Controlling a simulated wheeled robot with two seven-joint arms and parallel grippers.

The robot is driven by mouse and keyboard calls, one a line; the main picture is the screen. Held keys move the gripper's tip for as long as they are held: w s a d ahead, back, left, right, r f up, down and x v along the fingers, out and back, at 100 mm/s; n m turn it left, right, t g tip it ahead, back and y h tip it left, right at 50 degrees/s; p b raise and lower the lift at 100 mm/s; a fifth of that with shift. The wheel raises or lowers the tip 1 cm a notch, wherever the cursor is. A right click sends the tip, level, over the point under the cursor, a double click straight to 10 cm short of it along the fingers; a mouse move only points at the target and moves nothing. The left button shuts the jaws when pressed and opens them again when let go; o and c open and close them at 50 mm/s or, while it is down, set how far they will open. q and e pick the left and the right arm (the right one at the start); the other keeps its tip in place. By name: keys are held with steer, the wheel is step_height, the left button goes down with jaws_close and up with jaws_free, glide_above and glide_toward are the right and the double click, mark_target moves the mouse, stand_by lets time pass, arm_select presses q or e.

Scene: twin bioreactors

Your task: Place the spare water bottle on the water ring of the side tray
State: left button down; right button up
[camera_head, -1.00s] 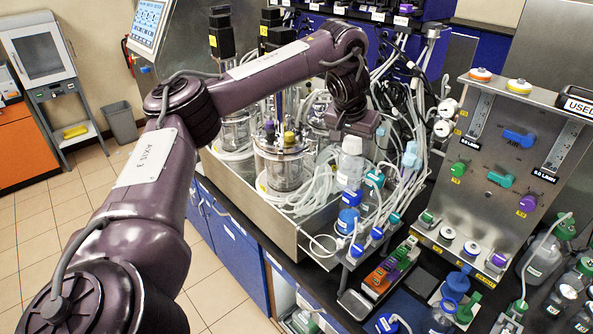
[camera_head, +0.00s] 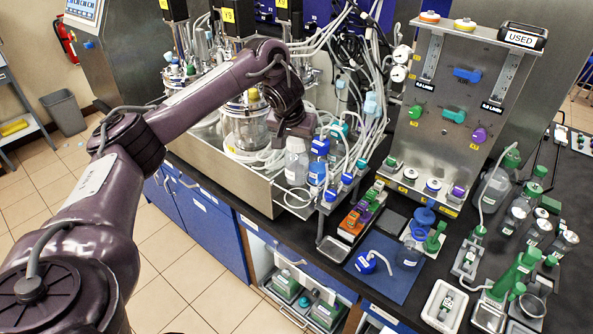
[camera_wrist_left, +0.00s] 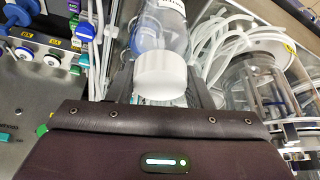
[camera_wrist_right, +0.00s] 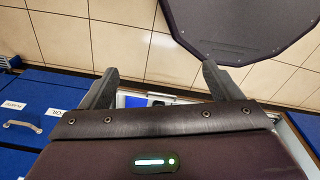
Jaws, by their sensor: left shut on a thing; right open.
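My left gripper (camera_head: 296,128) is shut on a clear bottle with a white cap (camera_head: 297,165), which hangs roughly upright below it. In the left wrist view the bottle's white cap (camera_wrist_left: 160,76) sits between the fingers; its label is only partly visible. The bottle is over the left part of the side tray (camera_head: 327,207), left of the blue-capped bottles (camera_head: 317,173). A pale ring-like outline (camera_head: 297,198) shows just below its base; I cannot tell whether they touch or whether this is the water ring. My right gripper (camera_wrist_right: 158,88) is open and empty in the right wrist view.
Blue-capped bottles and tubes crowd the tray's right side. A glass bioreactor vessel (camera_head: 246,125) stands behind left. A rack with orange and green parts (camera_head: 360,215) and a blue mat (camera_head: 385,270) lie to the right. Blue cabinets (camera_wrist_right: 40,120) show in the right wrist view.

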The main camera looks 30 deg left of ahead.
mark_target(298, 163)
arm_select(q)
step_height(298, 163, down, 3)
steer(key=shift+w+r+b, duration=0.15)
steer(key=shift+r+b, duration=0.05)
steer(key=shift+b, duration=0.1)
steer(key=shift+w+f, duration=0.15)
steer(key=shift+f, duration=0.45)
steer(key=f, duration=0.1)
steer(key=f+p, duration=0.1)
steer(key=shift+s+f, duration=0.2)
steer(key=shift+f, duration=0.1)
steer(key=shift+w+f, duration=0.15)
steer(key=shift+f, duration=0.45)
arm_select(e)
steer(key=shift+w+a+f, duration=0.25)
steer(key=shift+w+a, duration=0.15)
steer(key=shift+w, duration=0.1)
steer(key=shift+s, duration=0.1)
arm_select(q)
steer(key=c, duration=1.2)
jaws_free()
steer(key=shift+f, duration=0.2)
steer(key=o, duration=0.5)
arm_select(e)
steer(key=shift+s+d, duration=0.15)
steer(key=shift+d, duration=0.2)
